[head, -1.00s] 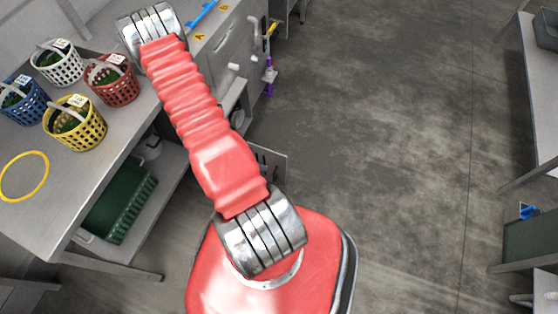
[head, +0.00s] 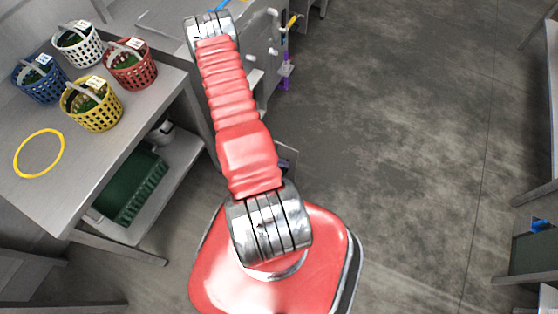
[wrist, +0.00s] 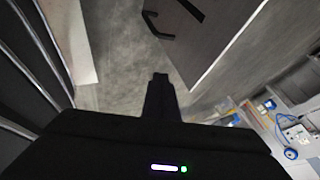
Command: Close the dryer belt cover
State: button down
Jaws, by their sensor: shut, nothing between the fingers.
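My gripper (wrist: 160,82) is shut and empty, its dark fingers together in the wrist view. A grey flat panel with black handle-like parts (wrist: 200,50) lies beyond the fingertips, apart from them. I cannot tell whether this panel is the dryer belt cover. In the head view my red arm reaches away toward the grey machine or bench (head: 262,35) at the top, and my gripper is not visible there. No dryer belt cover can be made out for certain in either view.
A steel table (head: 100,165) on the left carries white (head: 77,50), blue (head: 45,88), red (head: 145,75) and yellow (head: 92,118) baskets and a yellow ring (head: 20,160). A green crate (head: 130,190) sits on its lower shelf. Open concrete floor (head: 400,140) lies to the right.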

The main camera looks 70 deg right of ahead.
aim_at(290, 156)
jog(key=shift+s+d+f, duration=0.15)
jog(key=shift+s+d, duration=0.05)
jog(key=shift+d, duration=0.55)
jog(key=shift+s+d+f, duration=0.15)
jog(key=shift+d+f, duration=0.05)
jog(key=shift+d, duration=0.55)
jog(key=shift+s+d+f, duration=0.15)
jog(key=shift+s+d, duration=0.05)
jog(key=shift+d, duration=0.55)
